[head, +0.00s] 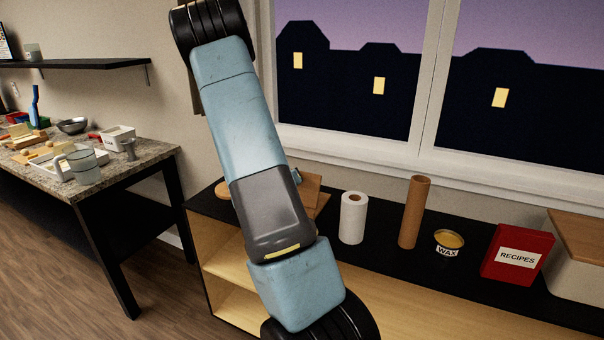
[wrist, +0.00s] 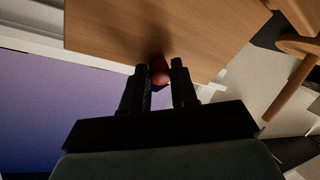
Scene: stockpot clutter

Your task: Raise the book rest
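A light wooden board (wrist: 110,30), which looks like the book rest, fills the upper part of the wrist view and sits tilted there. In the head view, part of the wooden rest (head: 309,184) shows on the black counter behind my arm. A small red knob (wrist: 160,76) is at the board's lower edge in the wrist view. My gripper (wrist: 162,70) has its two black fingers on either side of this knob, with little or no gap, and looks shut on it. My gripper is hidden in the head view.
Right of the rest on the counter stand a paper roll (head: 353,217), a brown cardboard tube (head: 414,211), a wax tin (head: 449,241), a red recipes box (head: 517,255) and a wooden-lidded bin (head: 578,260). The window (head: 350,75) is behind. A cluttered table (head: 110,168) stands left.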

